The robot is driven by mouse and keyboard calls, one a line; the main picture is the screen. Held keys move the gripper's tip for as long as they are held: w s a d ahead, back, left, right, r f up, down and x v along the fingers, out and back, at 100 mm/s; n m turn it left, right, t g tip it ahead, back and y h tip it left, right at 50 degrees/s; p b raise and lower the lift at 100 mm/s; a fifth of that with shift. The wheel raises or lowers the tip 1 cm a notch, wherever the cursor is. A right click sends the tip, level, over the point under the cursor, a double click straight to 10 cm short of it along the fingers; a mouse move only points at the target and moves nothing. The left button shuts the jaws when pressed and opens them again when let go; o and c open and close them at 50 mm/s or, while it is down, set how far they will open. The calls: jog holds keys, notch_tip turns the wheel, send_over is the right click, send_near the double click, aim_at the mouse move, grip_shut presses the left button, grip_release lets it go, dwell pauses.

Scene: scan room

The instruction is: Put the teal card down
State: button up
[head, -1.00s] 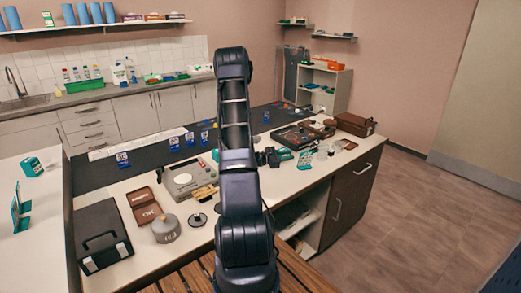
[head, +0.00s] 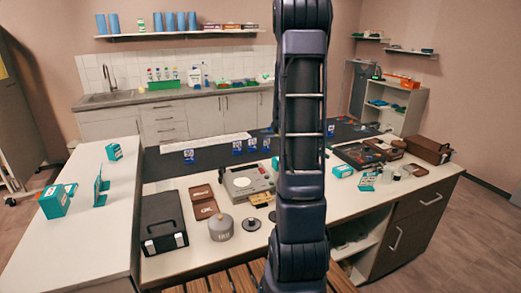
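I cannot tell which teal thing is the teal card. A teal and white card-like piece (head: 367,181) lies at the right part of the counter. A small teal box-like item (head: 342,170) is just left of it, beside my arm. A teal upright folded piece (head: 100,187) stands on the white left counter. A teal box with a white label (head: 56,201) and a smaller teal box (head: 113,152) are near it. My arm rises through the middle of the picture. My gripper is not seen, so whether it holds anything is hidden.
The island counter (head: 185,266) bears a black case (head: 163,222), a grey round pot (head: 221,227), brown trays (head: 203,202), a grey device (head: 246,182) and several blue cards (head: 238,147). Brown cases (head: 428,150) stand at its right end. The left counter's front is bare.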

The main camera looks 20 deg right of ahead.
jog(key=s+a+r+m+t+y, duration=0.1)
jog(key=s+a+r+t+y, duration=0.2)
jog(key=a, duration=0.8)
jog(key=s+a+r+m+t+y, duration=0.1)
jog(key=s+a+r+t+y, duration=0.2)
jog(key=a, duration=0.8)
jog(key=s+a+r+t+y, duration=0.4)
jog(key=s+a+r+t, duration=0.1)
jog(key=a, duration=0.6)
jog(key=shift+s+a+r+m, duration=0.3)
jog(key=shift+r+m, duration=0.1)
jog(key=shift+r, duration=0.25)
jog(key=shift+o, duration=0.4)
jog(key=shift+w, duration=0.1)
